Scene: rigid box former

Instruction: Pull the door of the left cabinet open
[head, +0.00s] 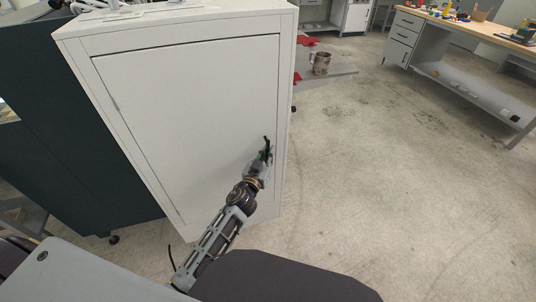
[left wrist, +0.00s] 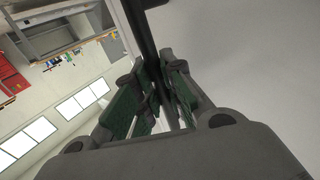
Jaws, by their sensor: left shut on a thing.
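The white cabinet (head: 285,90) stands in front of me at the left of the head view. Its white door (head: 180,110) looks flush with the frame. A dark upright handle (head: 267,141) is near the door's right edge. My left gripper (head: 264,156) is at this handle. In the left wrist view, the green-padded fingers of the left gripper (left wrist: 160,95) are shut around the dark handle bar (left wrist: 146,35). The fingers hide part of the bar. My right gripper is not in view.
A dark cabinet (head: 60,120) stands close at the left. Papers (head: 125,15) lie on the white cabinet's top. A workbench (head: 470,30) is at far right. The floor (head: 390,170) between is clear.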

